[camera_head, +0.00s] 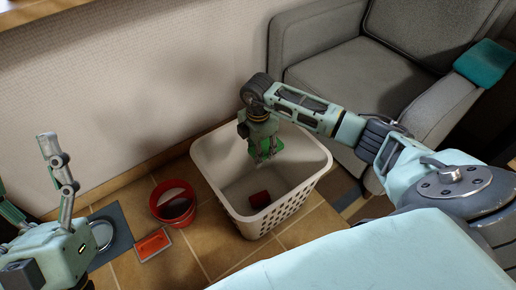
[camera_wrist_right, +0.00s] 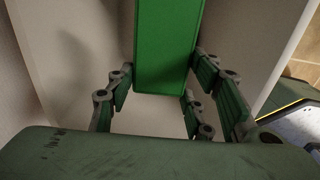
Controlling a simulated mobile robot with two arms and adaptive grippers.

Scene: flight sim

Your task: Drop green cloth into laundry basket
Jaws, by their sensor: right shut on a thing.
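The white laundry basket (camera_head: 211,182) stands on the tiled floor by the wall, with slotted sides and an open top. My right gripper (camera_head: 266,158) points down over the basket opening. It is shut on the green cloth (camera_head: 277,146), which is mostly hidden behind the fingers in the head view. In the right wrist view the cloth (camera_wrist_right: 165,45) is a flat green slab between the fingers of my right gripper (camera_wrist_right: 160,100). My left gripper (camera_head: 30,172) is at the left edge, apart from everything, with its fingers spread and empty.

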